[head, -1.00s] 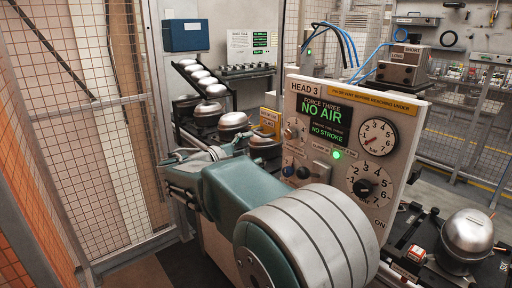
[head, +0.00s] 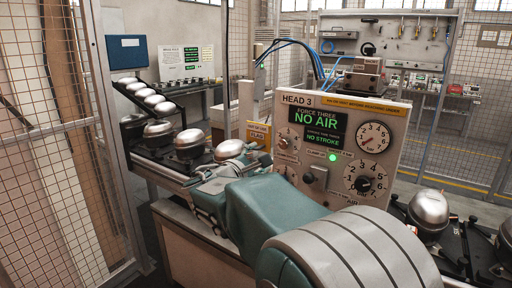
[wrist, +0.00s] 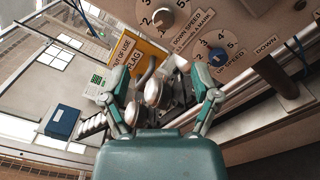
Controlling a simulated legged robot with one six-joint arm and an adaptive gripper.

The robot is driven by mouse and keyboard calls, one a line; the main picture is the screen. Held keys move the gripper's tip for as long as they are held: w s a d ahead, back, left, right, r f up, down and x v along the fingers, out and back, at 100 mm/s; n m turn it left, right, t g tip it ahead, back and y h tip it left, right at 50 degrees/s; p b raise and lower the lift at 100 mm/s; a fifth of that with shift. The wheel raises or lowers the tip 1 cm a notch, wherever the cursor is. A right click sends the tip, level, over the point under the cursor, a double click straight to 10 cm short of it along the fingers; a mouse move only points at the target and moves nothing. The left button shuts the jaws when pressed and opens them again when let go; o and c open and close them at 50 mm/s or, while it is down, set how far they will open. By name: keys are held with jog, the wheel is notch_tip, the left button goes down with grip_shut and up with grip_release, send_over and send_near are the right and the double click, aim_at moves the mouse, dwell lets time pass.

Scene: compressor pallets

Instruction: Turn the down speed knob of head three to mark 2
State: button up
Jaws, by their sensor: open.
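The head three panel (head: 330,105) stands upright, with a display reading NO AIR and NO STROKE. In the head view, my gripper (head: 228,168) is left of the panel, and my arm covers part of the panel's lower left.
A yellow tag sign (wrist: 135,58) and silver domed compressors (head: 190,140) are near my gripper on the left. A round gauge (head: 373,137) and a larger dial (head: 366,180) are on the panel's right. Mesh fencing (head: 60,150) stands at left.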

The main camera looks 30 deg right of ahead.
aim_at(282, 146)
jog(key=x, duration=0.5)
jog(key=s+x, duration=0.1)
jog(key=x, duration=0.2)
jog(key=shift+d+f, duration=0.2)
jog(key=shift+d, duration=0.15)
jog(key=shift+w+d+r, duration=0.15)
jog(key=shift+w+d, duration=0.2)
jog(key=shift+w, duration=0.2)
jog(key=shift+w+d, duration=0.3)
jog(key=shift+d, duration=1.1)
jog(key=c, duration=0.7)
jog(key=shift+a, duration=0.3)
grip_shut()
